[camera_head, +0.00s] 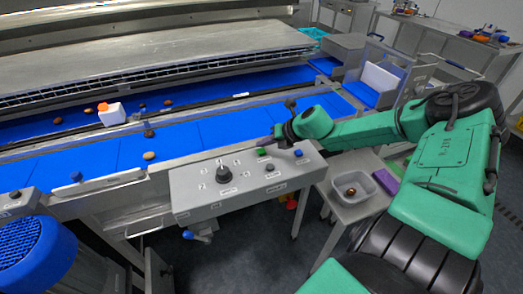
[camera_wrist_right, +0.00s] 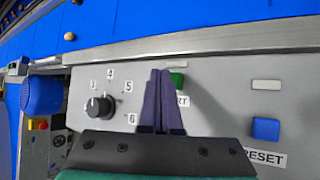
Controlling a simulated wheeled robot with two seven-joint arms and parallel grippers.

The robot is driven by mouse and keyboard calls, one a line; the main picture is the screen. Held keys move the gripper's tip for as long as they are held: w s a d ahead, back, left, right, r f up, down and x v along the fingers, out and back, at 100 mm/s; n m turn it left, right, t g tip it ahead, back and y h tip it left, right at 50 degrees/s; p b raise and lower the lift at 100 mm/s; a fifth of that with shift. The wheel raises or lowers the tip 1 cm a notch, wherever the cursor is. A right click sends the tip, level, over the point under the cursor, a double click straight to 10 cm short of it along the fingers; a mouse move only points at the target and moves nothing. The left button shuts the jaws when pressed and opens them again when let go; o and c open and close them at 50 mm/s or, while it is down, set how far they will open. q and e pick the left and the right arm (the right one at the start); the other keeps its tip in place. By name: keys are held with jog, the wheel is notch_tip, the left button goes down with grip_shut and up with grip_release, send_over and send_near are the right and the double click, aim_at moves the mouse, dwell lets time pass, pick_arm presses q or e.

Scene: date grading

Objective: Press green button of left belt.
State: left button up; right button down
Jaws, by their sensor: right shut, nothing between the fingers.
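A grey control box (camera_head: 240,197) stands at the front edge of a blue belt (camera_head: 180,140). Its green button (camera_head: 262,152) is on the sloped top, right of a black dial (camera_head: 223,173). My right gripper (camera_head: 280,140) is shut and empty, close above the box near the green button. In the right wrist view its dark fingers (camera_wrist_right: 160,74) are together, and the green button (camera_wrist_right: 178,80) shows just right of the fingertips, partly hidden by them. I cannot tell whether they touch. My left gripper is not in view.
A blue reset button (camera_wrist_right: 265,128) and the numbered dial (camera_wrist_right: 100,105) flank the fingers. Several dates and a white box (camera_head: 111,114) are on the belts. A side table (camera_head: 345,212) holds a clear tub (camera_head: 368,187) and a purple block (camera_head: 386,181).

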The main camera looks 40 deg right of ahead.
jog(key=shift+f+b, duration=0.4)
